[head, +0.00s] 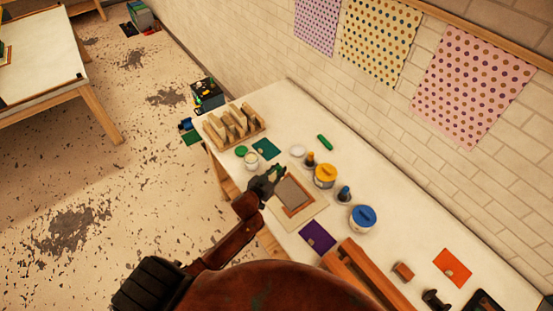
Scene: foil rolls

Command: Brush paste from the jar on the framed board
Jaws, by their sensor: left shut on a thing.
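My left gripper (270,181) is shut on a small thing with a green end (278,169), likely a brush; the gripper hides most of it. The gripper is at the left edge of the framed board (293,192), a grey panel in a brown wooden frame lying on a pale sheet. I cannot tell whether the held thing touches the board. An open white jar (251,162) stands just behind and left of the gripper, with a green lid (241,151) beside it. My right gripper is not in view.
A wooden rack (233,124) stands at the table's far left end. A purple card (317,237) lies in front. A wooden stand (358,272) is at the front right.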

